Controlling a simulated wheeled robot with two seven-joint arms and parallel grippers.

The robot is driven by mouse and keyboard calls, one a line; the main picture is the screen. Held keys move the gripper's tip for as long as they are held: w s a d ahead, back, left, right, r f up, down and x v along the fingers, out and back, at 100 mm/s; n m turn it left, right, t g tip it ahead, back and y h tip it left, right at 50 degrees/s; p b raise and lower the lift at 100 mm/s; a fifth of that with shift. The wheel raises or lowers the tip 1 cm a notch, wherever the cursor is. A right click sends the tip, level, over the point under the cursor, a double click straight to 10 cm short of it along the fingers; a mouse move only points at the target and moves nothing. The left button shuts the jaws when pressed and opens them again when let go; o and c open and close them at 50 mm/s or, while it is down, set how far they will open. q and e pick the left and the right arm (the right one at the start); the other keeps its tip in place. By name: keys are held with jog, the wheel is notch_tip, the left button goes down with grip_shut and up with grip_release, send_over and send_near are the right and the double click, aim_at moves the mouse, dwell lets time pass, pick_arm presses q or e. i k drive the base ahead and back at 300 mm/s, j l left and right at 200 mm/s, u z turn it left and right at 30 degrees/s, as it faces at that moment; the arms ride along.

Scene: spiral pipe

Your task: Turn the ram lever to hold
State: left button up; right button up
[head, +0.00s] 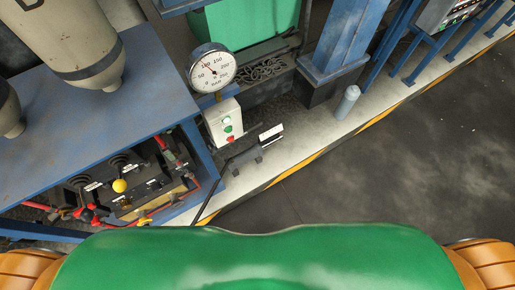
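A black control panel (127,181) stands at the lower left under a blue bench. It carries small white labels that are too small to read, a yellow ball knob (120,186) and red handles (87,213). A grey unit (245,160) with a dark slanting rod and a white sign (271,135) stands on the floor right of the bench. I cannot tell which of these is the ram lever, or its setting. Neither gripper shows; only orange parts of mine are in the bottom corners.
A round pressure gauge (212,69) stands above a white box (224,124) with green and red buttons. A blue bench (120,95) fills the left. A blue post (338,45) and a grey cylinder (347,103) stand behind a yellow-black floor stripe (375,120). Dark floor at right is clear.

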aim_at(120, 185)
jog(key=k+j, duration=0.15)
jog(key=k, duration=0.3)
jog(key=k+j, duration=0.1)
jog(key=k, duration=0.3)
